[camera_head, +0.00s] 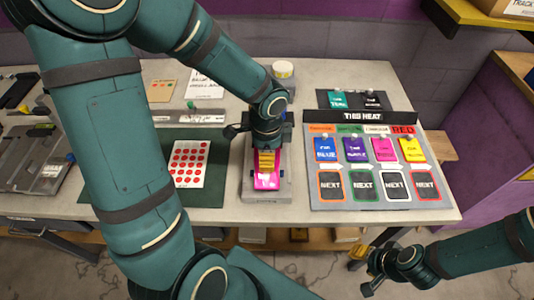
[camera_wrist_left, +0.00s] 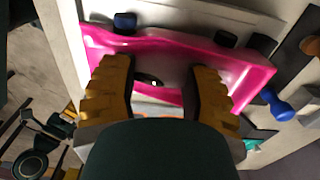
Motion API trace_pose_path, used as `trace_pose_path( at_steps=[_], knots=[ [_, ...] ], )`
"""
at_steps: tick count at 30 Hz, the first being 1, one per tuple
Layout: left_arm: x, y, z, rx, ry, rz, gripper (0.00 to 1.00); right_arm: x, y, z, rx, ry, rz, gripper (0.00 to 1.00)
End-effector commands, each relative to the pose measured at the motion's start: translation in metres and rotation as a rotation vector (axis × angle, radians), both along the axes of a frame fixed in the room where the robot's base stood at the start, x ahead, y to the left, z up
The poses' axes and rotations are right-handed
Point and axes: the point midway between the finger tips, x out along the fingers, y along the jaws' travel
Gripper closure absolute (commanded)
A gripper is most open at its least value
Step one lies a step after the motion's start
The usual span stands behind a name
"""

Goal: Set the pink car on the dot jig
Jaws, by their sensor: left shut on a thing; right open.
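The pink car (camera_head: 266,183) sits over a grey fixture (camera_head: 286,190), likely the dot jig, near the middle of the bench. Whether it rests fully on it I cannot tell. In the left wrist view the pink car (camera_wrist_left: 185,50) spans the top, with blue and black round parts beside it. My left gripper (camera_head: 265,158) comes down from above onto the car. Its yellow fingers (camera_wrist_left: 160,82) are shut on the car in the left wrist view. My right gripper (camera_head: 372,284) is open and empty at the lower right, in front of the bench.
A green mat with a sheet of red dots (camera_head: 190,164) lies left of the fixture. A board with coloured cards (camera_head: 367,175) fills the right of the bench. A white round tub (camera_head: 283,69) stands behind. My left arm covers much of the bench's left.

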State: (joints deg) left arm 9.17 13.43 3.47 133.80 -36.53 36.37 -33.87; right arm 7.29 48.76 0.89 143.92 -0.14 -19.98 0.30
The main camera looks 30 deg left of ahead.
Motion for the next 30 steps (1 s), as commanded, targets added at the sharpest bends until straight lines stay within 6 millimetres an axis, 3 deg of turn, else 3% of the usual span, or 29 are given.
trace_pose_path(
  at_steps=[10,11,13,24,30],
  knots=[
    [0.000,0.000,-0.011,0.000,0.000,-0.001,0.94,0.002,0.000,-0.010,0.000,-0.004,-0.001,0.53],
    [0.000,0.000,-0.011,0.000,0.000,-0.001,0.44,0.002,0.000,-0.010,-0.001,-0.005,-0.002,0.53],
    [0.000,0.000,-0.010,0.000,0.000,0.000,0.21,0.002,0.000,-0.009,-0.001,-0.005,-0.002,0.53],
    [0.000,0.000,-0.008,0.000,0.000,0.000,0.21,0.002,0.000,-0.007,0.000,-0.004,-0.001,0.53],
    [0.001,0.000,0.014,0.002,-0.003,-0.001,0.21,0.000,0.000,0.007,0.000,0.000,-0.001,0.53]
  ],
)
